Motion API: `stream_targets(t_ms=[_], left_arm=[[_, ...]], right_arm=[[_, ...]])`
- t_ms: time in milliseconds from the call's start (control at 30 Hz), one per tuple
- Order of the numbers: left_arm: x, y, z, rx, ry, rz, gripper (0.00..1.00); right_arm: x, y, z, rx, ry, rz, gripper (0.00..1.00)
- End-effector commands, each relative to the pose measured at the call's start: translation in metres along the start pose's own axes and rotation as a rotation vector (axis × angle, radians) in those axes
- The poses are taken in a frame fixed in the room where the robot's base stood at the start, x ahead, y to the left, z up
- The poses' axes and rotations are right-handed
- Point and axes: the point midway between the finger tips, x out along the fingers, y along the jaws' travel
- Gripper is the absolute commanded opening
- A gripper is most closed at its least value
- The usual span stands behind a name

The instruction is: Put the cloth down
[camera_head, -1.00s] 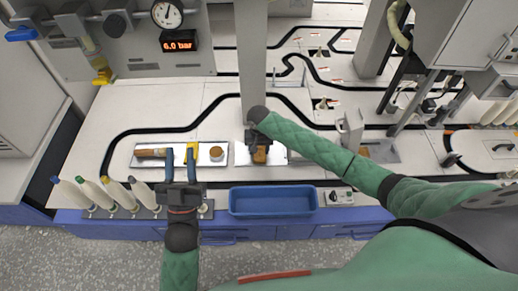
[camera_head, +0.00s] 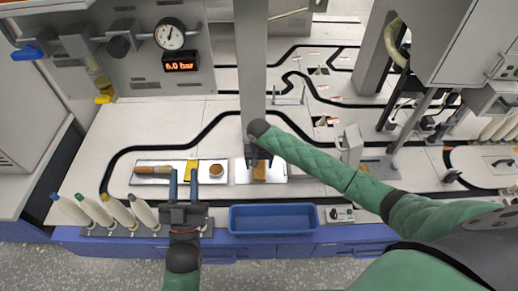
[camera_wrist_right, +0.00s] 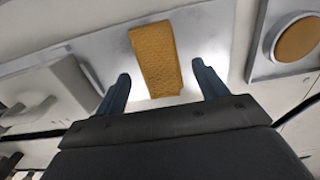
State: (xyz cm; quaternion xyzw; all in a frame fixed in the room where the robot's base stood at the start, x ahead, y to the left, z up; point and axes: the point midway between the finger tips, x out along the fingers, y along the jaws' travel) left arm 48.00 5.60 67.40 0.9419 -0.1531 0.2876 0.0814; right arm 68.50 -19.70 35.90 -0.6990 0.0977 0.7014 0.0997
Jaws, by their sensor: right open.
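The cloth (camera_head: 260,172) is a small orange-brown strip lying on a shiny metal plate (camera_head: 280,171). In the right wrist view the cloth (camera_wrist_right: 157,50) lies flat on the plate, with its near end between my fingertips. My right gripper (camera_wrist_right: 160,70) is open and empty. In the head view my right gripper (camera_head: 258,161) hangs over the far end of the cloth and partly hides it. My left gripper (camera_head: 184,176) is open, its two blue fingers apart, in front of the left tray (camera_head: 140,179).
The left tray holds a brown roll (camera_head: 153,169), a yellow piece (camera_head: 191,168) and a round brown-topped item (camera_head: 216,170). A blue bin (camera_head: 272,221) stands at the front edge. Several pale bobbins (camera_head: 118,211) stand at front left. A grey column (camera_head: 251,70) rises behind the plate.

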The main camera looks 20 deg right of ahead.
Motion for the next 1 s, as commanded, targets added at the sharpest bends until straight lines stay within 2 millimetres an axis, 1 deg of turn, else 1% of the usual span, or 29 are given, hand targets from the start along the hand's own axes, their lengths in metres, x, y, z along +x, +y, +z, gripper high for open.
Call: stream_targets(t_ms=[33,200,500,800,1000], left_arm=[[-0.003,0.0,0.009,-0.002,-0.035,-0.002,0.34],[-0.017,-0.001,0.042,-0.012,-0.149,-0.009,0.34],[-0.047,-0.003,0.095,-0.029,-0.342,-0.02,0.34],[-0.084,-0.002,0.142,-0.048,-0.527,-0.031,0.34],[-0.106,-0.002,0.165,-0.058,-0.623,-0.036,0.34]], right_arm=[[-0.006,0.0,0.0,-0.001,0.001,-0.001,0.72],[-0.022,0.0,0.0,0.0,0.0,0.0,0.72],[-0.05,0.0,0.0,0.0,0.001,-0.001,0.72],[-0.077,0.0,0.0,0.0,0.001,-0.001,0.72],[-0.092,0.0,0.0,0.0,0.001,-0.001,0.72]])
